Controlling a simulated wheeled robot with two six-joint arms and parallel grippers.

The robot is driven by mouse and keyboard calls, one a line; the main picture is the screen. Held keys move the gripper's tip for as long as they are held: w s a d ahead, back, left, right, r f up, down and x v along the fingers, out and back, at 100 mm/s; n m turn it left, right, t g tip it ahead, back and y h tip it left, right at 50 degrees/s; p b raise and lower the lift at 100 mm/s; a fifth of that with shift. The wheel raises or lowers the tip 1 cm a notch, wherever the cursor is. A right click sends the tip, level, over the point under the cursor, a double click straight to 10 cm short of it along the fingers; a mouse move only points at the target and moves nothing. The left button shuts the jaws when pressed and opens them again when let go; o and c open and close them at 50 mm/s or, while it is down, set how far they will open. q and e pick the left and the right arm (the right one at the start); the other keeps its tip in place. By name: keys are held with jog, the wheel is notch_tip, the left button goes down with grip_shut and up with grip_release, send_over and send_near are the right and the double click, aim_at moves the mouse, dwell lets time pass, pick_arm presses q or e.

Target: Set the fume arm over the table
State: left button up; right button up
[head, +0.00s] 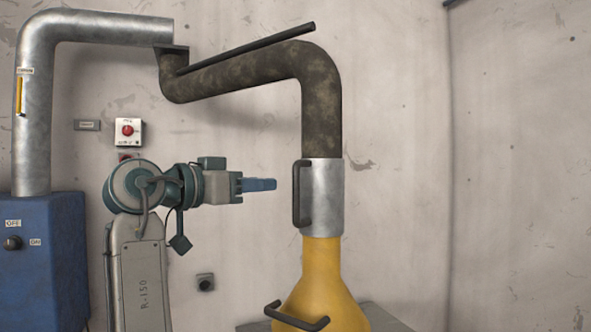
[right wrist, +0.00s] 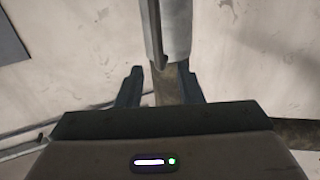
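The fume arm has a mottled dark duct (head: 322,95), a silver collar (head: 328,180) with a dark upright handle (head: 296,195), and a yellow hood (head: 322,275) with a second handle (head: 297,318). The hood's lower end is cut off by the picture edge. A grey surface (head: 385,318), possibly the table, shows behind the hood. My right gripper (head: 262,185) points right at the upright handle, with a small gap. In the right wrist view my right gripper (right wrist: 160,87) is open and empty, its fingers apart, with the handle (right wrist: 154,35) ahead between them. My left gripper is not in view.
A silver pipe (head: 33,120) with a yellow lever (head: 19,96) rises from a blue cabinet (head: 45,275) with an OFF/ON knob (head: 12,243). A red button box (head: 128,132) is on the wall. The space right of the hood looks clear.

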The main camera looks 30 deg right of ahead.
jog(key=shift+d+p, duration=1)
jog(key=shift+p, duration=1.65)
jog(key=p, duration=0.3)
send_over(296, 217)
jog(key=shift+w+d, duration=0.3)
jog(key=shift+w, duration=0.05)
grip_shut()
